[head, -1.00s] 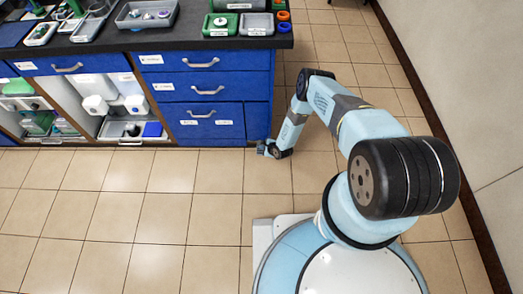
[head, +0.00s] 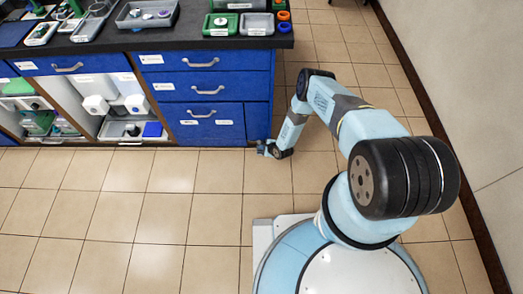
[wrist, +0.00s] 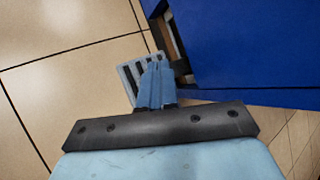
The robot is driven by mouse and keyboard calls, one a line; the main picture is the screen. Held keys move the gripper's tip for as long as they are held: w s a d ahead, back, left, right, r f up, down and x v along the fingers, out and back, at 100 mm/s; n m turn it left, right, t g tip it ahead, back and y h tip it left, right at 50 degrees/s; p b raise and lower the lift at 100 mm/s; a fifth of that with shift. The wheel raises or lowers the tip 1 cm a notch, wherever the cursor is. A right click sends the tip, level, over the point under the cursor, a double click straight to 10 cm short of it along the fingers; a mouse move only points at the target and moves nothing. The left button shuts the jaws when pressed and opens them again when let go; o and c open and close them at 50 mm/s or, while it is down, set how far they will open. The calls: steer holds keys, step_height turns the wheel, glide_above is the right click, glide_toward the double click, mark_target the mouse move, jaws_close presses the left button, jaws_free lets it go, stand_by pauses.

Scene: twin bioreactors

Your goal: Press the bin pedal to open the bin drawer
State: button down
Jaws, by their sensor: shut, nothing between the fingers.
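The bin pedal (wrist: 130,79) is a small grey plate with black stripes at the foot of the blue cabinet, seen in the wrist view. My gripper (wrist: 154,66) is shut and empty, its fingertips over the pedal and hiding part of it. I cannot tell whether they touch it. In the head view my gripper (head: 263,147) is low, near the floor at the cabinet's bottom right corner, and the pedal cannot be made out there. The bin drawer (head: 215,132), a blue front with a handle and two labels, looks closed.
Two blue drawers (head: 205,88) lie above the bin drawer, under a dark worktop (head: 190,41) with trays. Open shelves (head: 120,105) with bottles are to the left. The tiled floor (head: 125,215) in front is clear. A wall (head: 470,80) stands at the right.

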steer(key=shift+f, duration=0.35)
